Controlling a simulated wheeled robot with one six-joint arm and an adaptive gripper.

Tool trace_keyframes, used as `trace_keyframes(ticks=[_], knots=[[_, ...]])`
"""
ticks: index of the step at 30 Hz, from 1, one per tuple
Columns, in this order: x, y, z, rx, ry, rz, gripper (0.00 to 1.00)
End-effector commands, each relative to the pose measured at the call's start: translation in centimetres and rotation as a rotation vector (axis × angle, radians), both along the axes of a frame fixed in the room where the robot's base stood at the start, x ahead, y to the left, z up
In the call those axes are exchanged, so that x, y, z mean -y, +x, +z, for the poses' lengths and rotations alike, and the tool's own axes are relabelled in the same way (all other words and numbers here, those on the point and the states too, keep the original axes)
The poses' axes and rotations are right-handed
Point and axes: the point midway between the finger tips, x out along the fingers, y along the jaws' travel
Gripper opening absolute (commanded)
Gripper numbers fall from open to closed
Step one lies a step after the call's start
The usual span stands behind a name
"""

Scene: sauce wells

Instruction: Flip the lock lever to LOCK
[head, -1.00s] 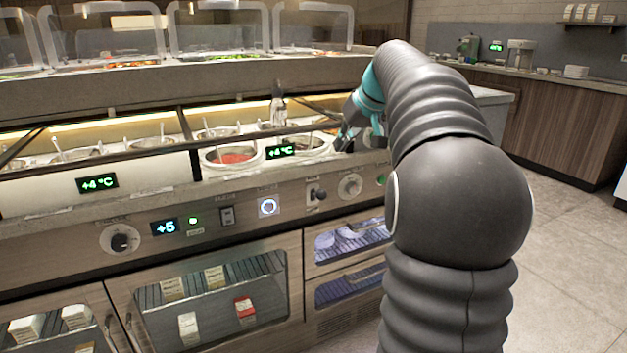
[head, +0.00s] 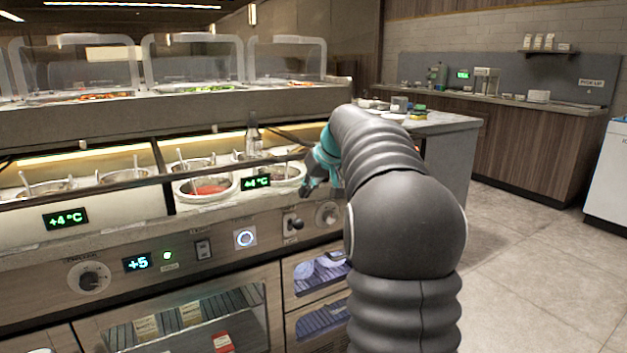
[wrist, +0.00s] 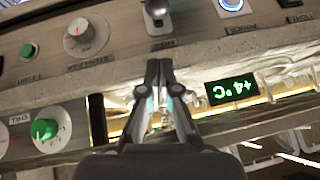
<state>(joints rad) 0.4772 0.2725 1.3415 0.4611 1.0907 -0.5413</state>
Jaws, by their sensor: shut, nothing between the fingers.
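The lock lever (head: 293,223) is a small dark-knobbed lever on a pale plate on the front control panel, between the round lit blue-white button and a grey dial. In the wrist view the lever (wrist: 157,10) shows at the top edge, partly cut off, and its label is too small to read. My gripper (wrist: 159,66) is shut and empty, its fingertips just short of the lever and apart from it in that picture. In the head view my gripper (head: 312,184) is above and right of the lever, over the counter edge, partly hidden by my arm.
The lit button (head: 245,238) and a rocker switch (head: 204,249) are left of the lever. A grey dial (head: 327,214) is close on its right. Sauce wells with a red sauce pot (head: 207,188) and a +4°C display (head: 256,182) lie above the panel. Open floor lies to the right.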

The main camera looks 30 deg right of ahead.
Motion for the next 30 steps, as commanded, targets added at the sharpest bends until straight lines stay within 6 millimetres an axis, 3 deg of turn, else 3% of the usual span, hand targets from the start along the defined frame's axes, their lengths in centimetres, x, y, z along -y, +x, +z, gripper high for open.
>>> trace_keyframes(ticks=[4,12,30], knots=[[-0.5,1.5,-2.3,-0.003,0.001,0.002,0.00],[-1.0,0.7,-5.3,-0.001,0.001,0.000,0.00],[-0.6,0.6,-6.0,0.012,0.000,-0.008,0.00]])
